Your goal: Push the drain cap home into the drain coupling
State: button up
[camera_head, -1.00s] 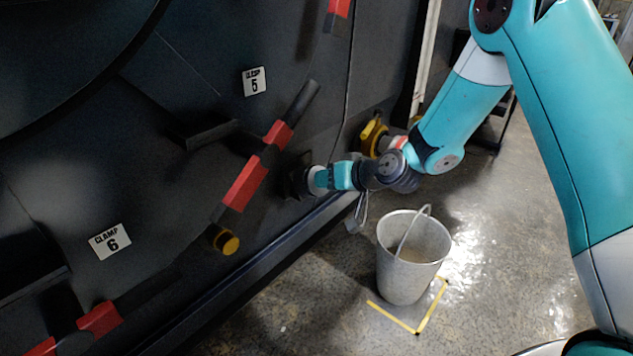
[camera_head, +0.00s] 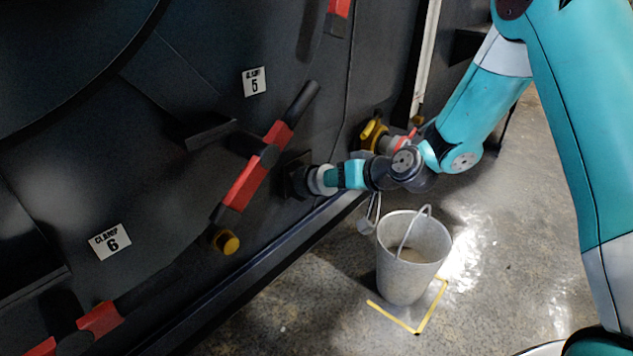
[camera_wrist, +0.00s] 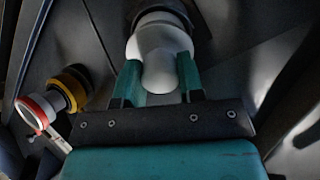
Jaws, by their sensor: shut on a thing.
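The drain cap (camera_wrist: 162,48) is a pale grey-white rounded piece in the wrist view, between the two teal fingers. My gripper (camera_wrist: 160,80) is shut on it. In the head view the cap (camera_head: 318,180) shows as a pale ring ahead of my gripper (camera_head: 338,177). The drain coupling appears to be the dark square-based fitting (camera_head: 296,177) on the black machine wall. The cap is in line with it and at its mouth. I cannot tell how deep the cap sits. In the wrist view a dark collar (camera_wrist: 158,14) shows behind the cap.
A yellow fitting (camera_head: 373,133) with a red and white end stands close beside my wrist. A metal bucket (camera_head: 412,270) stands on the floor below, by yellow tape. A red clamp bar (camera_head: 250,182) is left of the coupling. Floor to the right is free.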

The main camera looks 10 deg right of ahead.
jog(key=shift+v, duration=1.85)
